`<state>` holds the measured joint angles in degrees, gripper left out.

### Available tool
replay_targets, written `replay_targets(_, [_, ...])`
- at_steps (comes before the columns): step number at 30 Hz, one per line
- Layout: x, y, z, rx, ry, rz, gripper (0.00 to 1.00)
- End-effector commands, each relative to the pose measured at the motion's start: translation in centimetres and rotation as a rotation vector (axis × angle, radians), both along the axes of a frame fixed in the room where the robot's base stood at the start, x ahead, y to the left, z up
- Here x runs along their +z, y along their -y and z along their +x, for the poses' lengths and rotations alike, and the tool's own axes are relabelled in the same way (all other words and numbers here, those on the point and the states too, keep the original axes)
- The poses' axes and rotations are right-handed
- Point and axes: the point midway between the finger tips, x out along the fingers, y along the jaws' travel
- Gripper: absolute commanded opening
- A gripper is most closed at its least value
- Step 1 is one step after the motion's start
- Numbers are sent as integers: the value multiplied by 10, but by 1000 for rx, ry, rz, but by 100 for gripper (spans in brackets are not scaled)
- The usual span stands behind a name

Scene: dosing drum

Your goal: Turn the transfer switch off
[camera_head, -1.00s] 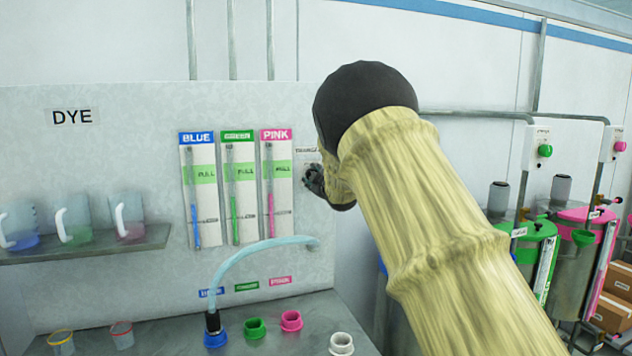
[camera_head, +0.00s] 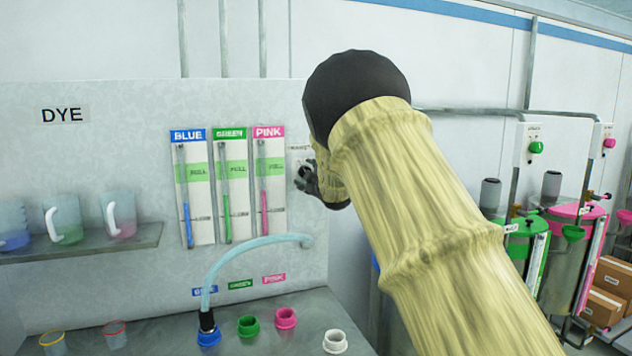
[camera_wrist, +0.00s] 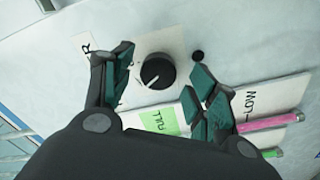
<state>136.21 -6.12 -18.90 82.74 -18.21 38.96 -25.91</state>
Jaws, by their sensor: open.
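The transfer switch is a round black knob (camera_wrist: 157,71) with a white pointer line on a pale plate. It sits between the open fingers of my gripper (camera_wrist: 160,88) in the wrist view, with no finger clearly touching it. In the head view my gripper (camera_head: 308,178) is at the panel, just right of the PINK gauge. Part of the switch plate (camera_head: 298,150) shows there, and my arm hides much of that area. The lettering on the plate is too small or too covered to read.
Gauges marked BLUE (camera_head: 193,190), GREEN (camera_head: 232,190) and PINK (camera_head: 268,190) hang close left of my gripper. A pale hose (camera_head: 235,253) arches below, its end in a blue socket (camera_head: 209,337). A shelf (camera_head: 80,243) with jugs is at left. Drums (camera_head: 520,255) stand at right.

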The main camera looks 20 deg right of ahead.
Motion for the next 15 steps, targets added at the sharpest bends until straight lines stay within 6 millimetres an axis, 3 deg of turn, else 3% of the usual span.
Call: replay_targets(15, [0,3,-84,-1,-1,0,58])
